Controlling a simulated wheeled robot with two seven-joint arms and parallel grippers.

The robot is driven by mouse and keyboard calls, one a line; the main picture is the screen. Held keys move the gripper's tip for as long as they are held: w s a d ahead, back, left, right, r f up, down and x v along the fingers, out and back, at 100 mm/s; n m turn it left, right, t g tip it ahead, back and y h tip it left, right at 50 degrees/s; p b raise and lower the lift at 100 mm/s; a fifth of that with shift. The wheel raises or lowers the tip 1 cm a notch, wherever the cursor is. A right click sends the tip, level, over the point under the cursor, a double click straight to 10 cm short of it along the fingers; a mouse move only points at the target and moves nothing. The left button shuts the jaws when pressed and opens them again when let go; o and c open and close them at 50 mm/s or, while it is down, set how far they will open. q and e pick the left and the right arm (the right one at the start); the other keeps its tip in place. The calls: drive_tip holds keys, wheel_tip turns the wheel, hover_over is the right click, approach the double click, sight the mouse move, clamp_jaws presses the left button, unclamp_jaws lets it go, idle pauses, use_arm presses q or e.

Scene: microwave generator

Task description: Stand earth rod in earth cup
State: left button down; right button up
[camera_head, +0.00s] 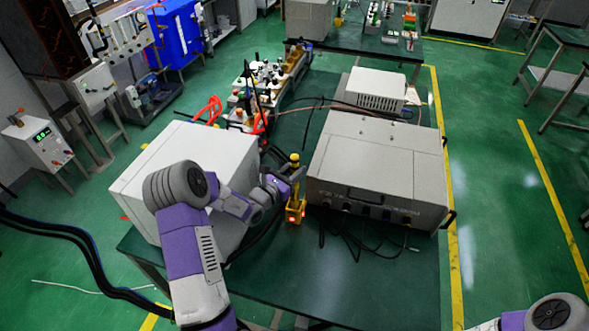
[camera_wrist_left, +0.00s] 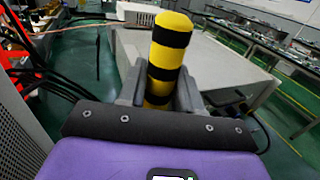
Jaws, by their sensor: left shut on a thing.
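The earth rod is banded yellow and black, and its top (camera_head: 295,158) rises above my left gripper. My left gripper (camera_head: 292,174) is shut on the rod, which is about upright in the head view. In the left wrist view the rod (camera_wrist_left: 168,48) stands between the two fingers (camera_wrist_left: 159,88). The yellow earth cup (camera_head: 295,214) stands on the green table directly below the rod, with a small red glow at its front. The rod's lower part lines up with the cup; I cannot tell whether its end is inside. My right gripper is out of view.
A white box (camera_head: 150,180) stands left of my left gripper and a grey instrument (camera_head: 375,165) close on its right. Black cables (camera_head: 345,232) lie in front of the instrument. The table's front right (camera_head: 390,285) is clear.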

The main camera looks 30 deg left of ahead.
sight(294, 156)
use_arm(q)
drive_tip(key=shift+f, duration=0.55)
drive_tip(key=shift+f+b, duration=0.45)
drive_tip(key=shift+b, duration=0.2)
drive_tip(key=c, duration=0.7)
unclamp_jaws()
wheel_tip(294, 156, up, 10)
drive_tip(key=shift+p, duration=0.45)
